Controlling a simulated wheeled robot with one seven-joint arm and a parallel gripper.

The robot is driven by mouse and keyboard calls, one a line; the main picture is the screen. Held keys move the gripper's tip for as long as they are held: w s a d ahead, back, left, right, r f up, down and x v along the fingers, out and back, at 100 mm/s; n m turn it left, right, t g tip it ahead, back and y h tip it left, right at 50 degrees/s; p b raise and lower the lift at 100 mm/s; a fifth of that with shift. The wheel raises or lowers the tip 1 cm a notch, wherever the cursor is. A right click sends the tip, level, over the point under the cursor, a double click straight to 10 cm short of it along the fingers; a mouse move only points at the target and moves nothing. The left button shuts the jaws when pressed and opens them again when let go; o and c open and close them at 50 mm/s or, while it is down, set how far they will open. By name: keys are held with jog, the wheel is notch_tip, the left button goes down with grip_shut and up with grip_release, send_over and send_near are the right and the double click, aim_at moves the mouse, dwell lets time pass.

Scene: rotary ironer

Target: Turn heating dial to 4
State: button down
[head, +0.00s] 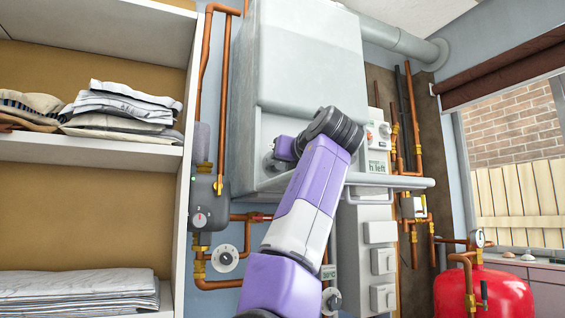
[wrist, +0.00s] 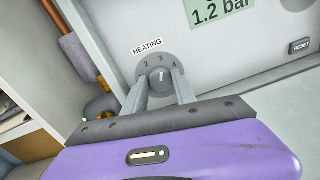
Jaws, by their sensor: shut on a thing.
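The heating dial (wrist: 154,79) is a round grey knob on the pale front of the boiler, under a HEATING label (wrist: 147,46). The numbers 2, 3 and 4 show around its top, and its light mark points up, roughly at 3. My gripper (wrist: 160,90) has its two grey fingers shut on the dial from either side. In the head view my purple arm reaches up to the boiler (head: 308,60), and its end is at the boiler's lower front. My wrist mostly hides the dial there.
A green display reading 1.2 bar (wrist: 218,10) and a RESET button (wrist: 300,47) are on the panel to the right. Copper pipes (head: 222,100) and a shelf with folded linen (head: 120,110) stand left. A red tank (head: 485,292) is at lower right.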

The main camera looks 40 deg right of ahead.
jog(key=m, duration=0.2)
jog(key=shift+r+m, duration=0.1)
jog(key=shift+m, duration=0.3)
jog(key=shift+s+d+m, duration=0.1)
jog(key=shift+m, duration=2)
jog(key=c, duration=1)
grip_release()
